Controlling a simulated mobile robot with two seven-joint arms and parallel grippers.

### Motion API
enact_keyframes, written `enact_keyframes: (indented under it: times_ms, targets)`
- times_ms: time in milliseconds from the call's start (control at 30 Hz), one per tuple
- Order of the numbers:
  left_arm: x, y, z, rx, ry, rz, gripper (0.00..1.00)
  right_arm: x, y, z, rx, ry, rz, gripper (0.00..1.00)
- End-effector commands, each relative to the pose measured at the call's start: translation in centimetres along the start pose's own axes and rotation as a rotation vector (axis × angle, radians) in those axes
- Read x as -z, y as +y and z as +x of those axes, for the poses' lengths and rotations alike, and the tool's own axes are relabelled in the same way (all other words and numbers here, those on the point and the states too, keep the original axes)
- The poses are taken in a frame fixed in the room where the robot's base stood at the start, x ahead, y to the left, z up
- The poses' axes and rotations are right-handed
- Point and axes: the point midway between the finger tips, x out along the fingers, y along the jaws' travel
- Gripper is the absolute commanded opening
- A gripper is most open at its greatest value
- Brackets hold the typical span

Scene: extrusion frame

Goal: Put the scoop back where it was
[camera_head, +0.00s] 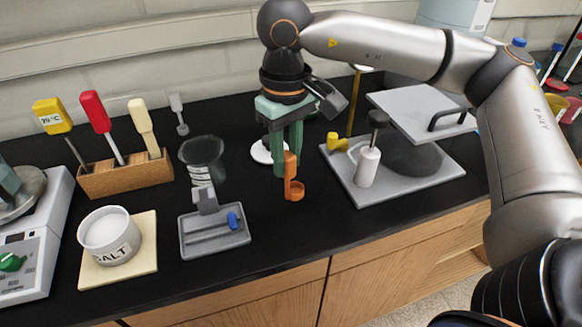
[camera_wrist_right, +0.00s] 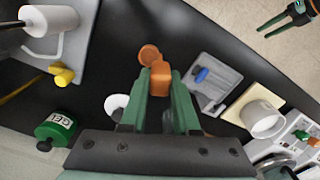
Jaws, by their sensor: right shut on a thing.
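The orange scoop (camera_head: 293,190) is held upright with its small round cup at the bottom, over the black counter. It also shows in the right wrist view (camera_wrist_right: 161,72), between the green fingertips. My right gripper (camera_head: 285,165) points down and is shut on the upper part of the scoop. I cannot tell whether the cup touches the counter. My left gripper (camera_wrist_right: 264,31) shows small at the top right of the right wrist view, empty with its fingers apart, away from the counter.
Left of the scoop are a grey stand (camera_head: 214,243) with a dark funnel, the SALT bowl (camera_head: 109,238), a wooden rack (camera_head: 124,178) with coloured handles, and a balance (camera_head: 35,245). Right is a grey plate (camera_head: 400,186) bearing a white-bodied tool. A white disc (camera_head: 262,154) lies behind.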

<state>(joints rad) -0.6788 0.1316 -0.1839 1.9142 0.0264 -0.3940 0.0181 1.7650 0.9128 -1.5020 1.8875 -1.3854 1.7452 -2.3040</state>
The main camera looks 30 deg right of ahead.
Motion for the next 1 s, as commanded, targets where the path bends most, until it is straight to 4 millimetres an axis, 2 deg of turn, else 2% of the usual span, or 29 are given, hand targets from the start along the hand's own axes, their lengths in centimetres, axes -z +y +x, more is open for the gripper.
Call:
enact_keyframes:
  times_ms: [267,433,867,900,1000]
  targets:
    - [0.3,0.0,-0.3,0.000,0.000,0.000,0.50,0.6,1.6,2.2,0.000,-0.003,0.003,0.00]
    - [0.3,0.0,-0.3,0.000,0.000,0.000,0.50,0.6,1.5,4.5,0.001,-0.001,0.002,0.00]
    - [0.0,0.0,0.1,0.000,0.000,0.000,0.50,0.6,1.4,5.4,0.001,0.001,0.002,0.00]
    - [0.0,0.0,0.0,0.000,0.000,0.000,0.50,0.6,1.4,5.3,0.000,0.001,0.003,0.32]
    - [0.1,0.0,-0.1,0.000,0.000,0.000,0.50,0.6,1.4,5.2,0.000,0.001,0.003,0.43]
